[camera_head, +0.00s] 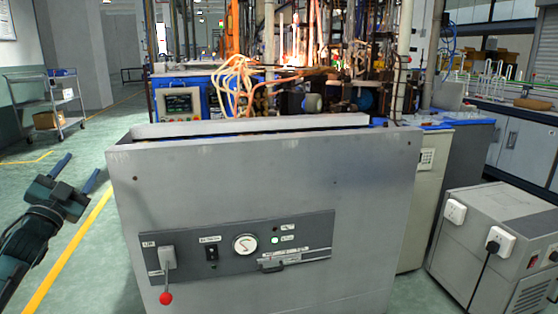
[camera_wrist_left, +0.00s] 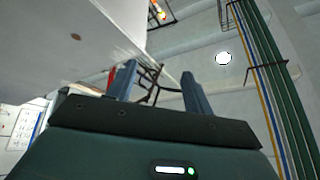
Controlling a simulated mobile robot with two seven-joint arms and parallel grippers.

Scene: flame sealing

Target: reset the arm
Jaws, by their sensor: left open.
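My left gripper (camera_head: 78,172) is at the left of the head view, over the green floor. Its two fingers stand apart with nothing between them. It is to the left of the grey machine cabinet (camera_head: 270,180) and apart from it. In the left wrist view the open fingers (camera_wrist_left: 157,88) point up past a pale panel (camera_wrist_left: 70,45) toward the ceiling. My right gripper is in neither view.
The cabinet's front has a lever with a red knob (camera_head: 166,298), a gauge (camera_head: 245,244) and a handle. A grey box with sockets (camera_head: 500,245) stands at the right. A cart (camera_head: 47,105) stands at the far left. Floor around the left gripper is clear.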

